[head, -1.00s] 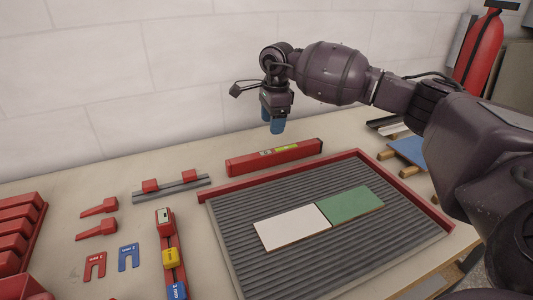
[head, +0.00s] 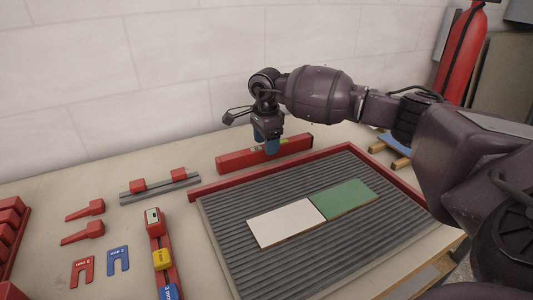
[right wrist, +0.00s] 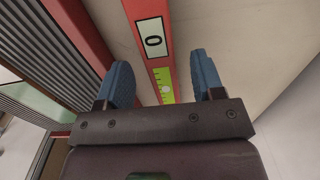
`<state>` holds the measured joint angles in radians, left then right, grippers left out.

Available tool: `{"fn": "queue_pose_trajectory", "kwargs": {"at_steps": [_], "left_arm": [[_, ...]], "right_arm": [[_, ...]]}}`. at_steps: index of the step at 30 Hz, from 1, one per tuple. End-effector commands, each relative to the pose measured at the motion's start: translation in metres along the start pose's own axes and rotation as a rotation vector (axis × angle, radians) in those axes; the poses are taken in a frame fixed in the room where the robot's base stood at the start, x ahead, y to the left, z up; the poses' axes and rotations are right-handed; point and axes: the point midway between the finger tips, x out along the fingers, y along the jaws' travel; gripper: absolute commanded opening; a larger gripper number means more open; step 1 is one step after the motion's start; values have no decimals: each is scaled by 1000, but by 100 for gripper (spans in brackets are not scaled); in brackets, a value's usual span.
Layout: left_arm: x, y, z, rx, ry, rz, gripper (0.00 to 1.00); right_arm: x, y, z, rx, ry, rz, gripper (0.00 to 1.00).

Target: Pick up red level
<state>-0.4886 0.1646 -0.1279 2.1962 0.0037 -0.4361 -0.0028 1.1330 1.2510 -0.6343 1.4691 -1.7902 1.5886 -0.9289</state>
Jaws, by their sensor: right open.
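The red level (head: 237,160) is a long red bar lying on the table behind the tray, close to the wall. My right gripper (head: 267,146) is over the middle of the level, with blue fingers pointing down. In the right wrist view the level (right wrist: 148,9) shows a digital readout and a yellow-green vial. There the open right gripper (right wrist: 160,62) has one finger on either side of the level, with gaps between. In the head view the fingers hide part of the level. My left gripper is not in view.
A red-edged ribbed tray (head: 225,232) holds a white tile (head: 284,223) and a green tile (head: 343,198) in front of the level. A grey rail with red blocks (head: 160,187) lies left of it. Wedges, spacers and another red tool (head: 165,262) lie further left and forward.

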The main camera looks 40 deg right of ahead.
Motion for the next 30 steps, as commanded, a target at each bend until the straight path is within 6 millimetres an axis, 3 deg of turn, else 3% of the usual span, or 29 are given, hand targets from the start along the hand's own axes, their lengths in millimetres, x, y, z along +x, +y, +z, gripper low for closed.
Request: {"fn": "queue_pose_trajectory", "kwargs": {"at_steps": [1,4,13,25,30], "left_arm": [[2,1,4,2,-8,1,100],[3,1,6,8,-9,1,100],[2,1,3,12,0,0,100],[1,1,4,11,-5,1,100],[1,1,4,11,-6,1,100]], "right_arm": [[15,0,1,0,1,10,62],[27,1,1,0,0,9,62],[29,0,0,0,0,2,62],[29,0,0,0,0,3,1],[29,0,0,0,0,2,1]]}}
